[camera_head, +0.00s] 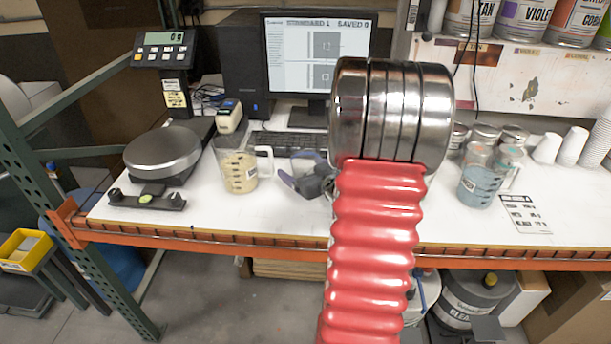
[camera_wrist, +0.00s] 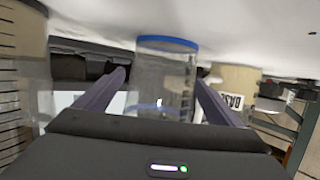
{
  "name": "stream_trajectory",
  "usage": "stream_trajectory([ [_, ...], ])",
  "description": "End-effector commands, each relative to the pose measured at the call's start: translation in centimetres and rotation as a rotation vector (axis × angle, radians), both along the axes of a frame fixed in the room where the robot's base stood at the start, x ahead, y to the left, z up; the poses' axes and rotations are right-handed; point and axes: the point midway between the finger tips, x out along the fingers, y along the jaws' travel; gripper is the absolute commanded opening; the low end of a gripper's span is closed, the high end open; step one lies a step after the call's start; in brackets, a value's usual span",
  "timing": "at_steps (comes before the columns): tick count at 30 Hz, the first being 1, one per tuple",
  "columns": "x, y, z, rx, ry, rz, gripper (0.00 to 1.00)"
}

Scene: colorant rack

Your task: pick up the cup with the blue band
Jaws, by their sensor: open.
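A clear cup with a blue band (camera_wrist: 165,85) is in the middle of the wrist view, with the blue band at its upper end in the picture. My gripper (camera_wrist: 161,78) is open, with one dark finger on each side of the cup in that picture. I cannot tell whether the fingers touch it or how far they reach along it. In the head view my gripper (camera_head: 308,178) shows partly beside my red arm, over the white bench. The cup cannot be made out there; my arm covers much of that area.
A measuring jug with cream contents (camera_head: 236,172) stands left of my gripper on the bench (camera_head: 275,220). A jug with blue-grey contents (camera_head: 478,182) stands at right, near metal cans and white cups (camera_head: 547,148). A scale (camera_head: 163,152), keyboard (camera_head: 285,144) and monitor (camera_head: 315,55) are behind or left.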

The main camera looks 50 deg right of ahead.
Motion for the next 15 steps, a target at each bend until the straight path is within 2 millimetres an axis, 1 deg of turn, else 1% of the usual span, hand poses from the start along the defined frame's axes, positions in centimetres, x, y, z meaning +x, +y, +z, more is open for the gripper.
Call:
stream_trajectory([
  [1, 0.59, -0.09, -0.27, 0.002, 0.0, 0.002, 0.89],
  [5, 1.38, -0.39, -0.48, 0.001, 0.0, 0.001, 0.89],
  [15, 1.47, -0.42, -0.5, 0.001, 0.0, 0.0, 0.89],
])
